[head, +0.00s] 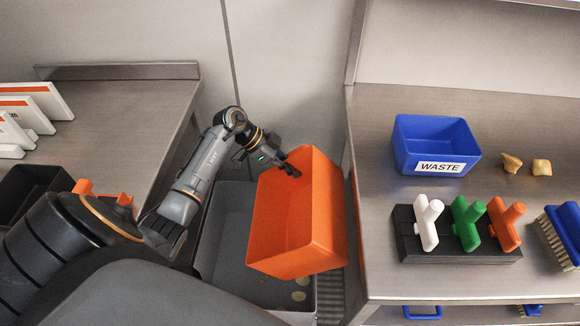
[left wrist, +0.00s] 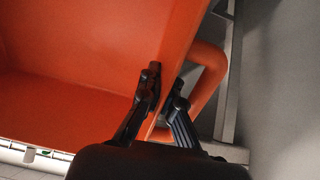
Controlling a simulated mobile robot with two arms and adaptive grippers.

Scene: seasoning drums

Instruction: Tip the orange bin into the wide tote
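The orange bin (head: 280,215) is tilted over the wide grey tote (head: 219,210), its open side facing left and its inside looking empty where I can see it. My left gripper (head: 291,170) is at the bin's upper rim. In the left wrist view the fingers (left wrist: 165,95) pinch the wall of the orange bin (left wrist: 90,50), one finger inside and one outside beside a looped orange handle (left wrist: 208,80). A few pale round pieces (head: 299,282) lie in the tote's lower right part. The bin hides much of the tote. My right gripper is not in view.
A steel bench (head: 375,112) on the right carries a blue WASTE bin (head: 437,145), two tan chunks (head: 541,167), a black block with coloured handles (head: 455,245) and a blue brush (head: 563,232). A steel table (head: 120,110) with white-orange boxes (head: 38,100) stands left.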

